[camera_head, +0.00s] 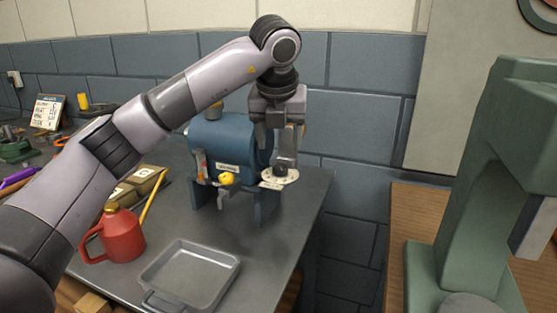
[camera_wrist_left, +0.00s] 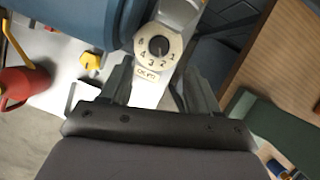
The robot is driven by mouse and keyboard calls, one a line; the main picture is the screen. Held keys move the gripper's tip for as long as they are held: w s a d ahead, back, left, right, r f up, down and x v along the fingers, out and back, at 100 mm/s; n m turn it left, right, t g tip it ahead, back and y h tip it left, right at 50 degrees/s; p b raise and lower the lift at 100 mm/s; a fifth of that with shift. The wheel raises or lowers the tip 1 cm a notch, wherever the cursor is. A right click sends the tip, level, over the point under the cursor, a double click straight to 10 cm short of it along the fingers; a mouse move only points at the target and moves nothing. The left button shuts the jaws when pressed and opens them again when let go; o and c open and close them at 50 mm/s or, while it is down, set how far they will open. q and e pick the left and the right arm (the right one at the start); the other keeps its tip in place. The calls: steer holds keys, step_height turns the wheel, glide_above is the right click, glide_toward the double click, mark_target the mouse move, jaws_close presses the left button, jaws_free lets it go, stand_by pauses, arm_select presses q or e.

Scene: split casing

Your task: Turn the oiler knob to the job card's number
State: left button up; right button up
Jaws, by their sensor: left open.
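The oiler knob (camera_wrist_left: 158,45) is a small black knob in the middle of a cream dial plate (camera_wrist_left: 171,62). Printed numbers, among them 1, 2, 3, 4 and 6, run around it, with a small label below. In the head view the dial plate (camera_head: 286,178) sticks out from the right end of the blue casing (camera_head: 221,141). My left gripper (camera_head: 276,143) is open, pointing down just above the dial. In the left wrist view its fingers stand apart, either side of the dial's lower part. The job card (camera_head: 47,111) stands at the far left; its writing is too small to read.
A red oil can (camera_head: 122,236) and a grey metal tray (camera_head: 190,275) are on the bench in front of the casing. A yellow knob (camera_head: 226,178) sits on the casing's front. A green machine (camera_head: 462,200) stands at the right. The bench's right front is clear.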

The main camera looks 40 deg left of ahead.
mark_target(280, 168)
arm_select(q)
steer(key=shift+d+f+n, duration=0.2)
steer(key=shift+f+n, duration=0.1)
steer(key=shift+n, duration=0.4)
steer(key=shift+w+f+b, duration=0.1)
steer(key=shift+f+b, duration=0.1)
steer(key=shift+b, duration=0.15)
steer(key=b+x, duration=0.1)
steer(key=x, duration=0.5)
steer(key=shift+a+f+b, duration=0.2)
steer(key=shift+a+b, duration=0.1)
steer(key=shift+b, duration=0.05)
steer(key=c, duration=1)
steer(key=shift+r, duration=0.1)
steer(key=shift+c, duration=0.2)
